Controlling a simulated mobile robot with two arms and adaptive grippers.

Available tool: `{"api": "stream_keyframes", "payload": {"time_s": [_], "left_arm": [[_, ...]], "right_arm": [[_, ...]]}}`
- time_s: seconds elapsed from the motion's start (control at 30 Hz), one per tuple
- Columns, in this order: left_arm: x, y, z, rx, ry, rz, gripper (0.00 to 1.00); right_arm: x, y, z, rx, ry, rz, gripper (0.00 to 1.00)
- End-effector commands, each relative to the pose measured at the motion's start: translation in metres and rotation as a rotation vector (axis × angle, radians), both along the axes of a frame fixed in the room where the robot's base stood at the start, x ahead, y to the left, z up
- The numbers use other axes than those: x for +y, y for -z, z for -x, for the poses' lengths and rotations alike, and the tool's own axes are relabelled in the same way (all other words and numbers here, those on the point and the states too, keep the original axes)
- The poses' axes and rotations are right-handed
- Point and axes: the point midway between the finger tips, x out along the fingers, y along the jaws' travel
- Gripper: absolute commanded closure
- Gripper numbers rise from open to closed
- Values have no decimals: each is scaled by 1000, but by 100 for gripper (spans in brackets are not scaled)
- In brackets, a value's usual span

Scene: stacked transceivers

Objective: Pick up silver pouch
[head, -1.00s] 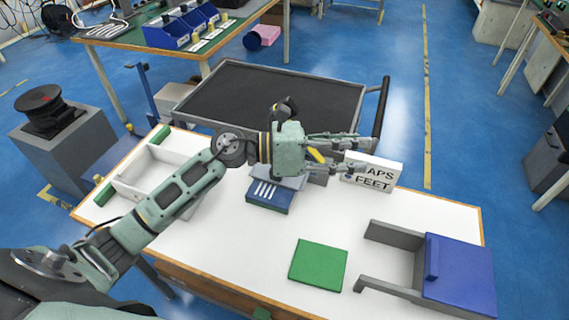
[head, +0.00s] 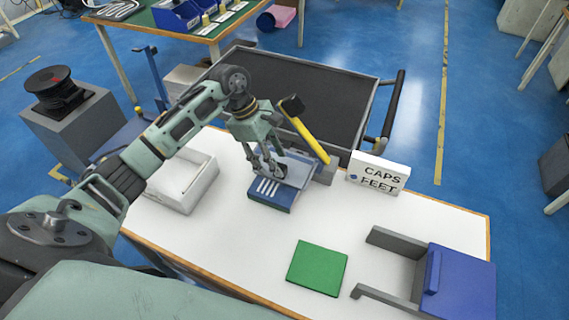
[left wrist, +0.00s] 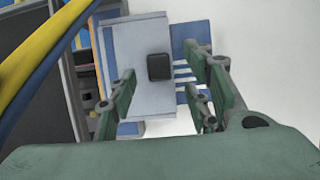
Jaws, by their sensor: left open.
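A flat silver-grey piece (head: 300,173), the likeliest silver pouch, lies on top of a blue box (head: 270,196) with white stripes. In the left wrist view the silver-grey piece (left wrist: 136,45) shows a small dark square on its face. My left gripper (head: 266,172) points down over this stack, with its fingers in front of part of it. In the left wrist view the gripper (left wrist: 160,103) is open, with a finger on either side of the grey piece and nothing held. Whether the fingertips touch it cannot be told. My right gripper is not in view.
A white open box (head: 190,183) stands left of the stack. A green square (head: 317,267) and a grey-and-blue holder (head: 459,285) lie nearer. A dark-topped cart (head: 300,90) stands behind.

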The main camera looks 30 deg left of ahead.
Motion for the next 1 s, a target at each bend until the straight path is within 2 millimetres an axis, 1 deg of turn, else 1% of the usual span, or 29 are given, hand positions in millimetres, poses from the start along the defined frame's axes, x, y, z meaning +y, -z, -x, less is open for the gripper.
{"api": "stream_keyframes", "payload": {"time_s": [0.03,0.1,0.2,0.3,0.47,0.57,1.0], "left_arm": [[-4,4,1,5,0,4,55],[-8,15,0,2,-1,4,55],[-11,25,-1,1,0,3,55],[-12,28,-2,-1,0,2,55],[-12,29,-2,-1,0,2,55],[-12,29,-2,-1,0,2,62],[-12,29,-2,-1,0,2,100]], "right_arm": [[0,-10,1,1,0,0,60],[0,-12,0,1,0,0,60],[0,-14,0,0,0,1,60],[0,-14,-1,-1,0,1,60],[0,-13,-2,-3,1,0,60],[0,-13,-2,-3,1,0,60],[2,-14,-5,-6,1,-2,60]]}}
